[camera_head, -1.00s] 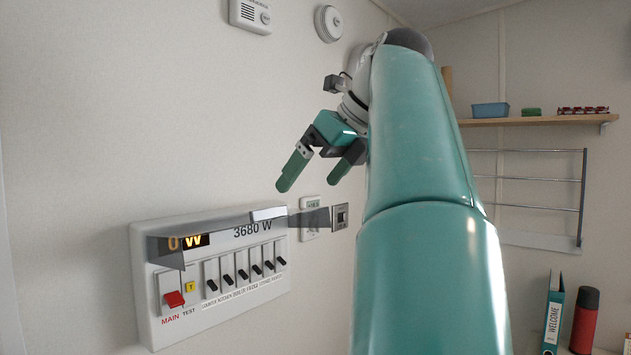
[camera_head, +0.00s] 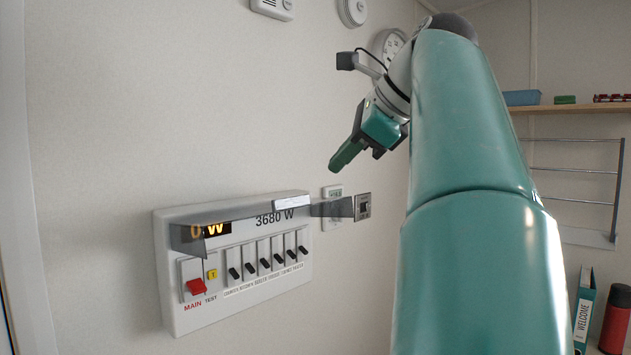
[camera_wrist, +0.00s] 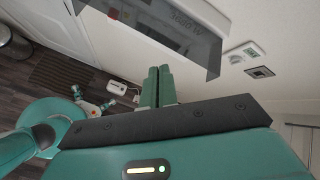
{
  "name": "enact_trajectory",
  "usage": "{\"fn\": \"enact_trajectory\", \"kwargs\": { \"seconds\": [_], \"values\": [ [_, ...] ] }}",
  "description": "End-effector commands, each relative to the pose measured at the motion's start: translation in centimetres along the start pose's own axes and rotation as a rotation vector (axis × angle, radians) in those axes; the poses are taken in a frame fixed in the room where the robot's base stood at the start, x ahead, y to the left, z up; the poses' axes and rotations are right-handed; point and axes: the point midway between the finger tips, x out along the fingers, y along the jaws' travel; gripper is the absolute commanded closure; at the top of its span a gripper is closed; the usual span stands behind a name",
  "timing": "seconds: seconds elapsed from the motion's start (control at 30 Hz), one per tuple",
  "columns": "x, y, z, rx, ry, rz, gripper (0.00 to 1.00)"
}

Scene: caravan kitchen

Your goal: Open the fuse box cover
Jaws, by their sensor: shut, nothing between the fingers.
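The white fuse box (camera_head: 232,311) is on the wall at the lower left in the head view. Its smoky, see-through cover (camera_head: 335,207) sticks out from the upper part of the box, seen nearly edge-on, with a pale handle (camera_head: 292,203) on it. The cover appears raised, with the red main switch (camera_head: 197,287) and the row of black breakers (camera_head: 263,262) exposed below. My gripper (camera_head: 335,168) is shut and empty, above the cover and apart from it. In the wrist view the closed fingers (camera_wrist: 158,86) point toward the area beside the cover (camera_wrist: 205,52).
A small white thermostat (camera_head: 332,192) and a grey switch plate (camera_head: 362,206) are on the wall right of the box. A round gauge (camera_head: 389,46) and a detector (camera_head: 352,11) are higher up. A wire rack (camera_head: 575,172) and a shelf (camera_head: 590,108) are at the right.

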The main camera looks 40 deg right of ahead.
Motion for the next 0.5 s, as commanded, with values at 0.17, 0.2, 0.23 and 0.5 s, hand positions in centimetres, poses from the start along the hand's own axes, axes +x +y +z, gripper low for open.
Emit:
{"fn": "enact_trajectory", "kwargs": {
  "seconds": [0.17,0.2,0.23,0.5],
  "values": [
    [-0.1,-0.6,0.0,-0.400,-0.035,-0.042,1.00],
    [-0.1,-0.8,0.0,-0.490,-0.041,-0.054,1.00],
    [-0.2,-0.9,0.0,-0.558,-0.044,-0.064,1.00],
    [-0.4,-1.8,0.1,-1.165,-0.047,-0.162,1.00]
  ]
}}
